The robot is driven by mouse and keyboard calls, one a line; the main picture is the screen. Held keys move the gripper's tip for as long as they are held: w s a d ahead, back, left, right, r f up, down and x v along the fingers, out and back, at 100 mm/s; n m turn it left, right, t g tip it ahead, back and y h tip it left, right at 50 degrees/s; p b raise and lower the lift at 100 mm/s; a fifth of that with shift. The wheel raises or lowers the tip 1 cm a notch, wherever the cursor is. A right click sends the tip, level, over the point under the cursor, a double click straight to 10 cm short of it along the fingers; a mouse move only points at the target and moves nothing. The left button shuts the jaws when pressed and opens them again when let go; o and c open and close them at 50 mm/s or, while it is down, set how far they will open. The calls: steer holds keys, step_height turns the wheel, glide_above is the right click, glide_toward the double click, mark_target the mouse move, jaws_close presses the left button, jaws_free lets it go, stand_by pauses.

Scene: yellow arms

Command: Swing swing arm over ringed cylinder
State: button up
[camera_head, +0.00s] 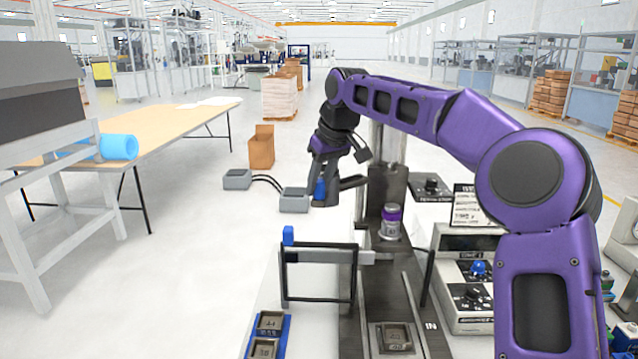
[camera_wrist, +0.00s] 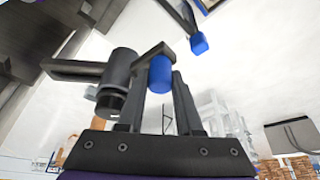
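The swing arm (camera_head: 351,182) is a dark grey bar reaching left from the upright column, with a blue handle (camera_head: 319,188) at its free end. In the wrist view the handle (camera_wrist: 160,75) hangs from the bar, between my fingers. My gripper (camera_head: 324,195) is shut on this handle; the fingers lie close on both sides, and contact is partly hidden. The ringed cylinder (camera_head: 391,222), grey with a purple band, stands upright on the dark base right of my gripper. The swing arm is left of it, not above it. I cannot make out the cylinder in the wrist view.
A grey frame with a blue knob (camera_head: 288,236) stands in front. A blue tray (camera_head: 286,336) holds grey blocks. A control box (camera_head: 466,290) and sign (camera_head: 466,206) are at right. Grey boxes with a cable (camera_head: 237,179) lie behind left.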

jaws_close()
stand_by(1.0)
